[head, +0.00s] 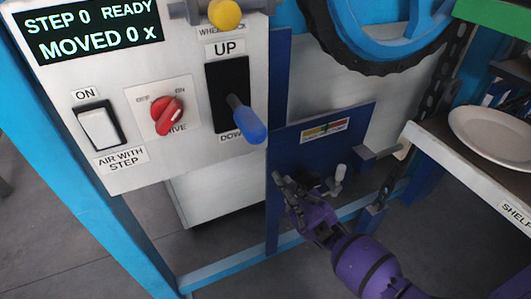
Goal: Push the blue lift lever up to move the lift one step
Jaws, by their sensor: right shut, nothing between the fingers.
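The blue lift lever (250,122) sticks out of a black vertical slot (228,80) in the white control panel. The slot has an UP label above and a DOWN label below. The lever sits in the lower part of the slot, and its blue tip hangs over the DOWN label. My right gripper (284,180), on a purple arm from the bottom right, is shut and empty. In the picture it is below and right of the lever, apart from it. My left gripper is not in view.
The display (90,30) reads STEP 0 READY, MOVED 0 x. A red drive knob (167,116), a white ON switch (99,127) and a yellow knob (225,14) share the panel. A shelf (455,160) with a plate (495,132) is at right, a wheel (395,35) above.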

